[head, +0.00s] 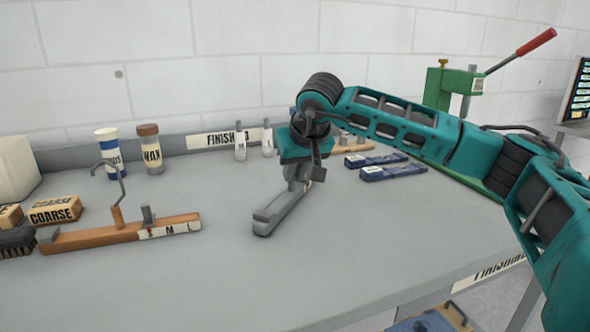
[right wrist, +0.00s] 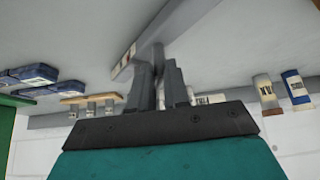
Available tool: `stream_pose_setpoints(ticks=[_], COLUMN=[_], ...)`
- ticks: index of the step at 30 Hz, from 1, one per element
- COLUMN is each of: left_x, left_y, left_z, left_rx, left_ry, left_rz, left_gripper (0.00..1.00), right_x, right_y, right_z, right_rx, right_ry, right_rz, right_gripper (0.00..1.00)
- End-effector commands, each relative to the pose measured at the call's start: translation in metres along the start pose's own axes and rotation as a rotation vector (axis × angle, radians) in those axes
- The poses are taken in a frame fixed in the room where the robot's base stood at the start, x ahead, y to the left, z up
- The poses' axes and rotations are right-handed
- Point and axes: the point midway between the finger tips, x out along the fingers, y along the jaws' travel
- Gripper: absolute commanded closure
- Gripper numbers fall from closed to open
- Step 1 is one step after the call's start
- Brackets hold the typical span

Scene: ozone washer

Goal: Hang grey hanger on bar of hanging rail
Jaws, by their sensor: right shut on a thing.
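The grey hanger (head: 277,212) is a grey bar in the middle of the head view, over the grey worktop. My right gripper (head: 304,178) comes down from above and is shut on it near its far end. The hanger's near end points to the lower left. In the right wrist view the hanger (right wrist: 143,57) runs obliquely beyond the fingertips of my right gripper (right wrist: 160,75). I cannot tell whether the hanger touches the worktop. Its hook cannot be made out. The hanging rail and its bar are not visible. My left gripper is not in view.
Blue flat boxes (head: 393,172) and a green press (head: 437,90) are behind my right arm. The front middle is clear.

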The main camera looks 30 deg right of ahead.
Motion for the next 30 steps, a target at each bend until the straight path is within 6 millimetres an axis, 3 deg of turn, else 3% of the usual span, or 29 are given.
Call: stream_pose_setpoints(ticks=[2, 3, 11, 21, 30], left_x=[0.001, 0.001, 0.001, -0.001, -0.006], left_y=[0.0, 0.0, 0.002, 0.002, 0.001], left_z=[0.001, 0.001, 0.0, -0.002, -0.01], left_rx=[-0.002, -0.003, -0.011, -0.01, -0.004], left_ry=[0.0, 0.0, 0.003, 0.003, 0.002], left_rz=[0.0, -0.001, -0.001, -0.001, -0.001], left_gripper=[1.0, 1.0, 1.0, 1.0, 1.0], right_x=[0.001, 0.002, 0.001, -0.006, -0.065], right_y=[0.0, 0.0, 0.0, 0.0, 0.0], right_z=[0.0, 0.001, 0.001, -0.001, -0.002], right_rx=[0.0, 0.0, 0.0, 0.0, 0.0], right_ry=[0.001, 0.0, 0.0, 0.001, 0.005], right_rz=[0.0, 0.0, 0.0, 0.0, -0.001], right_gripper=[1.0, 0.83, 0.59, 0.59, 0.59])
